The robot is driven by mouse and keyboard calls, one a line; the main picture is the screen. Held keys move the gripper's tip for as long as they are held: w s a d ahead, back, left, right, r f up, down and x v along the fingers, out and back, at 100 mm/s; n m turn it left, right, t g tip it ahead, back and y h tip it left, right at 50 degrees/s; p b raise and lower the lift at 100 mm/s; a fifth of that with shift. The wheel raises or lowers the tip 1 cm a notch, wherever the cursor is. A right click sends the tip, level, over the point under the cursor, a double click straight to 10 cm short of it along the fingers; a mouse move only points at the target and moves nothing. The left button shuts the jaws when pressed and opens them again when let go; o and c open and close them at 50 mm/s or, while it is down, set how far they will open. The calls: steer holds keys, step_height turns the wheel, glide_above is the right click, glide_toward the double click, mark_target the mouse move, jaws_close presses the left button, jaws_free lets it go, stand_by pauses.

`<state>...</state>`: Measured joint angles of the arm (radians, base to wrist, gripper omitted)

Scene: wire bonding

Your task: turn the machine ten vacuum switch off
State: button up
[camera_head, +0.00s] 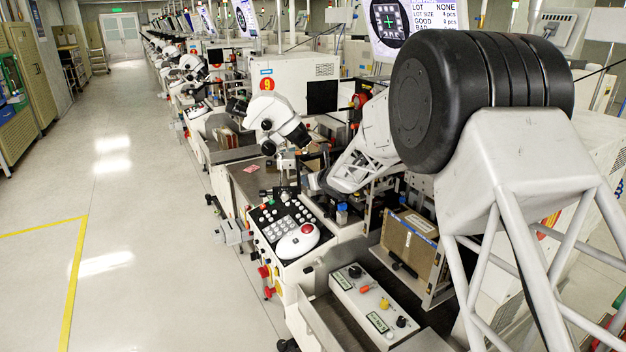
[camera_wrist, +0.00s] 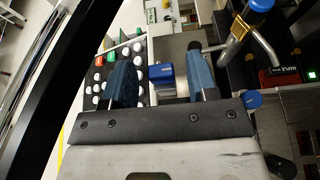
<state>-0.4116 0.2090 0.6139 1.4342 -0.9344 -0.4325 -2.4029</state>
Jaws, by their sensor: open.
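In the wrist view, a small blue block (camera_wrist: 160,73), which looks like a switch handle, sits between the two blue-grey fingers of my gripper (camera_wrist: 160,62). The fingers are apart, with a gap on each side of the block, so my gripper is open and empty. I cannot read a label on the block or tell its on/off position. In the head view, a small blue part (camera_head: 342,213) stands right of the keypad, below my arm's end; I cannot tell if it is the same part. My gripper's fingers are not clear there.
The button panel (camera_head: 285,222) with a red-and-white trackball (camera_head: 298,240) lies left of my arm's end. A box with knobs and green labels (camera_head: 375,310) is in front. A brown magazine (camera_head: 410,240) stands at right.

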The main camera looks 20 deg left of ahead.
steer(key=shift+w+a+f, duration=0.1)
steer(key=shift+w+a, duration=0.05)
steer(key=c, duration=0.9)
steer(key=shift+m+t+h, duration=0.4)
steer(key=shift+m, duration=0.1)
steer(key=shift+m+h, duration=0.3)
steer(key=o, duration=0.9)
